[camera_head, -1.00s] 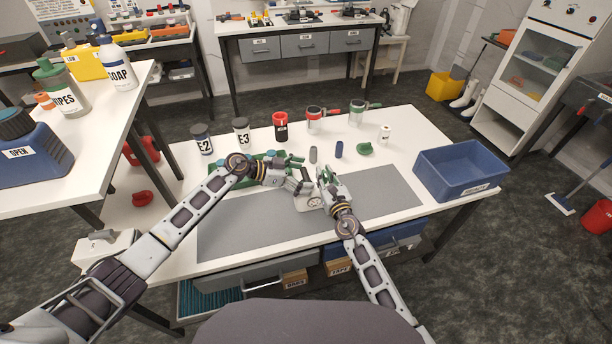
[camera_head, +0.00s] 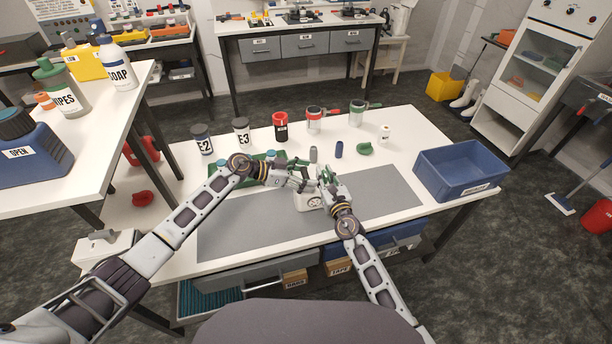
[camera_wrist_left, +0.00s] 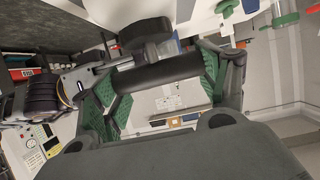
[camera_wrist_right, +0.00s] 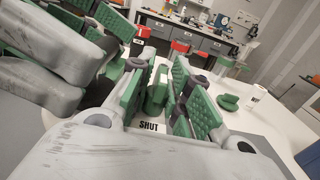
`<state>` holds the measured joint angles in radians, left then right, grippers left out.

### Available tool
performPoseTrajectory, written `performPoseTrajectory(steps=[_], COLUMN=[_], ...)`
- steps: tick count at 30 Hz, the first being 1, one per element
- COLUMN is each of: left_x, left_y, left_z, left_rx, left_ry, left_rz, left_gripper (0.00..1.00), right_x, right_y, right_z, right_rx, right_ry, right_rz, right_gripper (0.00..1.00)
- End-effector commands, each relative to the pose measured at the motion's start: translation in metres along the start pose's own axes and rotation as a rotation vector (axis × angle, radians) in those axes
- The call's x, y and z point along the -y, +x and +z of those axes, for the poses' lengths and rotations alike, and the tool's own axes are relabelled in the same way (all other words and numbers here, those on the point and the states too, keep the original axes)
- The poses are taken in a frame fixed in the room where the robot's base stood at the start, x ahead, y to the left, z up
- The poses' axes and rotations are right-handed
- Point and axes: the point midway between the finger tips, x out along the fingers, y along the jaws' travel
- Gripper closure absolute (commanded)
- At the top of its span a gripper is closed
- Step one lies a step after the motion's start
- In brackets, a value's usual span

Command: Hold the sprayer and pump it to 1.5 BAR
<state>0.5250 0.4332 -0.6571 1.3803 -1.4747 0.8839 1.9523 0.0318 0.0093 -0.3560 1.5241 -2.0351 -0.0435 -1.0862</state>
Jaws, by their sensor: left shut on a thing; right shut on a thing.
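The sprayer (camera_head: 308,201) shows in the head view as a white body with a round gauge, on the grey mat in the middle of the bench. Its gauge is too small to read. My left gripper (camera_head: 305,178) is at its top. In the left wrist view the left gripper's green pads (camera_wrist_left: 160,85) are shut on a black bar-shaped handle (camera_wrist_left: 165,82). My right gripper (camera_head: 325,180) is beside it. In the right wrist view its pads (camera_wrist_right: 165,88) are shut on a green part (camera_wrist_right: 156,92), above a label reading SHUT (camera_wrist_right: 149,126). Both grippers hide much of the sprayer.
Jars E2 (camera_head: 203,140) and E3 (camera_head: 242,134), a red-and-black container (camera_head: 280,127) and two handled cups stand along the back. A blue bin (camera_head: 462,172) is at right. The right part of the mat is clear.

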Motion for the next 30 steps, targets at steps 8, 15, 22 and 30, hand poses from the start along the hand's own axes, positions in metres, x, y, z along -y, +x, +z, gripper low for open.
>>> performPoseTrajectory(steps=[8, 15, 22, 30], left_x=[0.001, 0.001, 0.001, 0.001], left_y=[-0.006, -0.018, -0.021, -0.021], left_z=[-0.013, -0.043, -0.052, -0.051], left_rx=[-0.001, -0.002, -0.002, -0.002], left_ry=[0.005, 0.005, 0.001, 0.001], left_rz=[-0.002, -0.001, -0.002, -0.003], left_gripper=[0.69, 0.69, 0.69, 0.17], right_x=[0.0, 0.0, 0.0, 0.0], right_y=[-0.001, -0.001, -0.001, -0.001], right_z=[-0.002, -0.002, -0.002, -0.002], right_rx=[-0.002, -0.003, -0.003, -0.003], right_ry=[-0.001, -0.001, -0.001, -0.001], right_rz=[0.001, 0.0, 0.001, 0.001], right_gripper=[1.0, 1.0, 1.0, 1.0])
